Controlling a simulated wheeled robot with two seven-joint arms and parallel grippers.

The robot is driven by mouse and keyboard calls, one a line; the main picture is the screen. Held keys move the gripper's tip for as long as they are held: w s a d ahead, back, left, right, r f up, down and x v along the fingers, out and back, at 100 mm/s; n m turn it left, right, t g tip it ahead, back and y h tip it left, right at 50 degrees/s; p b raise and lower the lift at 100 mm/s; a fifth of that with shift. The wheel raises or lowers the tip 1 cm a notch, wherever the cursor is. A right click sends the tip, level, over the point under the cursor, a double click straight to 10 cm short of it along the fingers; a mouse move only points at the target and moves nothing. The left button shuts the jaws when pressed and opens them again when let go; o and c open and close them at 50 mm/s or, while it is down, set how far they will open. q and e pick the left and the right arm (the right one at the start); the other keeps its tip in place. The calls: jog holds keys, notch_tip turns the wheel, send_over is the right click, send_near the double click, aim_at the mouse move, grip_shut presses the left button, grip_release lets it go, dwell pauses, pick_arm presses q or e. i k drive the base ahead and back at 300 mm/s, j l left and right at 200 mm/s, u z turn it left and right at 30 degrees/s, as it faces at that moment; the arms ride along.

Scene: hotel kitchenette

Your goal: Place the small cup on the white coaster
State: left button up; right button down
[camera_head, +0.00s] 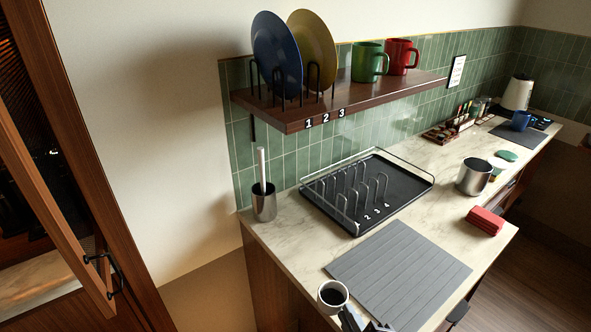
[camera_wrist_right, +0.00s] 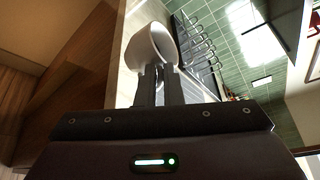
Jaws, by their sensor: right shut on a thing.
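A small white cup (camera_head: 333,296) with a dark inside is at the near edge of the counter, left of the grey mat's front corner. My right gripper (camera_head: 347,312), partly cut off at the bottom of the head view, is shut on it. In the right wrist view the cup (camera_wrist_right: 150,47) is at the tips of the two fingers (camera_wrist_right: 160,75). I cannot tell whether its base touches the counter. A pale round thing (camera_head: 497,162) behind the steel pot may be the white coaster; it is partly hidden. My left gripper is out of view.
A grey slatted mat (camera_head: 400,272) lies beside the cup. Behind it stand a black dish rack (camera_head: 405,178) and a steel brush holder (camera_head: 264,203). A steel pot (camera_head: 474,177), red folded cloth (camera_head: 485,220) and green disc (camera_head: 507,155) are to the right. A shelf (camera_head: 350,106) overhangs the back.

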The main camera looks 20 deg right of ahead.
aim_at(499, 166)
jog(key=k+l, duration=0.1)
jog(key=l, duration=1.25)
jog(key=k+l, duration=0.15)
jog(key=l, duration=1.2)
jog(key=i+l, duration=0.15)
jog(key=l, duration=0.2)
jog(key=i+l, duration=0.15)
jog(key=l, duration=0.25)
jog(key=i+l, duration=0.2)
jog(key=l, duration=0.15)
jog(key=i+l, duration=0.15)
jog(key=l, duration=0.2)
jog(key=i+l, duration=0.15)
jog(key=l, duration=0.2)
jog(key=i+l, duration=0.15)
jog(key=l, duration=0.25)
jog(key=u, duration=0.05)
